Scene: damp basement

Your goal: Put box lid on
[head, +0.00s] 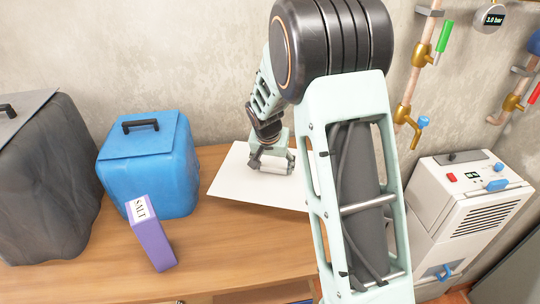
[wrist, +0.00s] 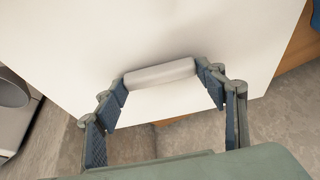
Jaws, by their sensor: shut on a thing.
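A flat white lid (head: 232,178) with a pale bar handle is at the back of the table, tilted in the head view. My gripper (head: 272,163) is over the lid and shut on its handle. In the wrist view the handle (wrist: 160,74) sits between the two fingertips of my gripper (wrist: 162,78), and the white lid (wrist: 150,30) fills most of the upper picture. No open white box shows; whatever is under the lid is hidden. I cannot tell whether the lid touches the table. My arm covers the lid's right side in the head view.
A blue box (head: 150,175) with a handled top stands left on the wooden table (head: 215,250), with a dark grey handled box (head: 45,180) beyond it. A purple salt box (head: 152,240) leans in front. A white machine (head: 465,200) and wall pipes (head: 415,90) are at right.

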